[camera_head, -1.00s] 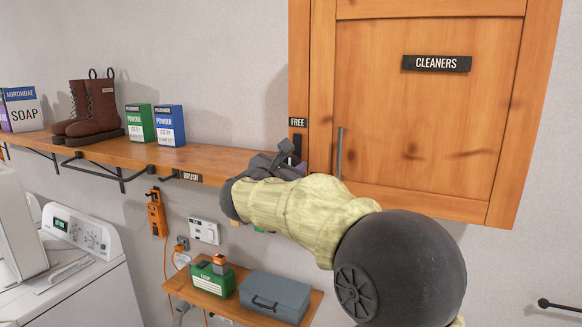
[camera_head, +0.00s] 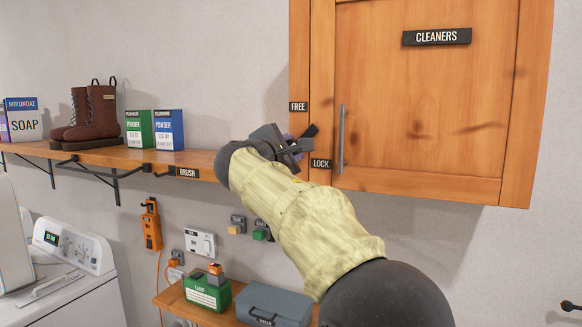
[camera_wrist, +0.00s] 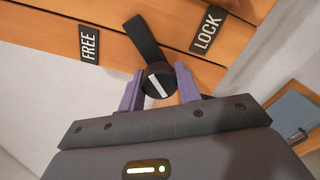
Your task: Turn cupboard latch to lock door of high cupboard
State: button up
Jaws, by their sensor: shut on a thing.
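The cupboard latch (camera_wrist: 143,38) is a black lever on a round black knob with a white stripe. In the wrist view its lever points between the FREE label (camera_wrist: 89,43) and the LOCK label (camera_wrist: 207,30). My gripper (camera_wrist: 158,88) is shut on the latch knob, with a purple finger on each side. In the head view the latch (camera_head: 311,131) lever tilts up to the right beside my gripper (camera_head: 296,146), which hides the knob. The high cupboard (camera_head: 430,100) has its wooden door shut, with a grey bar handle (camera_head: 341,140) and a CLEANERS sign.
A wooden shelf (camera_head: 130,156) left of the cupboard holds boots (camera_head: 95,112) and boxes of powder and soap. Below are wall switches and a lower shelf with a grey toolbox (camera_head: 273,304). A white washing machine (camera_head: 70,270) stands lower left.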

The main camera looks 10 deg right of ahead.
jog(key=m+b, duration=0.3)
jog(key=m, duration=0.1)
jog(key=shift+f+m+b, duration=0.2)
jog(key=shift+m+b, duration=0.1)
jog(key=shift+b, duration=0.05)
jog(key=shift+r+m+b, duration=0.2)
jog(key=shift+m+b, duration=1.05)
jog(key=shift+m, duration=1.05)
jog(key=o, duration=1)
jog(key=shift+c, duration=0.2)
jog(key=shift+s+a, duration=0.1)
jog(key=b+v, duration=0.5)
jog(key=v, duration=1.2)
